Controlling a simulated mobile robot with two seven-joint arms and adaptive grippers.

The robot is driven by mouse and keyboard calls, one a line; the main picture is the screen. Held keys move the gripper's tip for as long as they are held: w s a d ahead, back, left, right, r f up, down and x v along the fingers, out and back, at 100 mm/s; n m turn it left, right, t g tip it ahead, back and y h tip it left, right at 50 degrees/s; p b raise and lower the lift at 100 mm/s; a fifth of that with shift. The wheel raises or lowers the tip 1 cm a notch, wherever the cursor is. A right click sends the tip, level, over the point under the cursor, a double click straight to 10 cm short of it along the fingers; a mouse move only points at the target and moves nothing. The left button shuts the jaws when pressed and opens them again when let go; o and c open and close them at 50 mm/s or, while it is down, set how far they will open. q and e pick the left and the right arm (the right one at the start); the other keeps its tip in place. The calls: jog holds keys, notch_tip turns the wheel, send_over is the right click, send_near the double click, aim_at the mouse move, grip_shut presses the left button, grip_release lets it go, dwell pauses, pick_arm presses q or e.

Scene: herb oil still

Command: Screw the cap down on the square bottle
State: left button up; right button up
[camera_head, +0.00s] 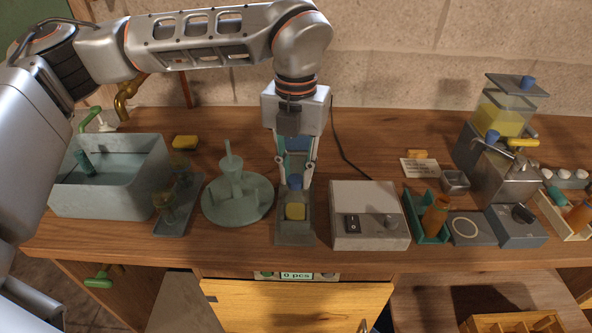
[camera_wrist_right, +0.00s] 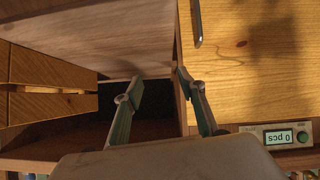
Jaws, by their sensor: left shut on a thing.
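The square bottle (camera_head: 295,211) holds yellow contents and stands upright on a dark grey base plate (camera_head: 296,238) on the bench. The blue cap (camera_head: 295,182) sits at the bottle's mouth, upright as far as I can see. My left gripper (camera_head: 295,184) points straight down over the bottle, its fingers shut on the cap from both sides. How far the cap is threaded cannot be told. My right gripper (camera_wrist_right: 159,78) shows only in the right wrist view, its fingers apart and empty, in front of the wooden cabinet below the bench.
A pale green round stand (camera_head: 238,200) is close left of the bottle, and a switch box (camera_head: 369,216) is close right. A stone sink (camera_head: 108,190) is at the left; a press with yellow liquid (camera_head: 500,122) stands at the right. A display reads "0 pcs" (camera_head: 296,275).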

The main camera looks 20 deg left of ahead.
jog(key=shift+s+f, duration=0.1)
jog(key=shift+f, duration=0.15)
pick_arm(q)
jog(key=shift+f, duration=0.3)
dwell(0.4)
jog(key=shift+f+b, duration=0.4)
pick_arm(e)
jog(key=shift+f, duration=0.4)
pick_arm(q)
jog(key=shift+c, duration=0.5)
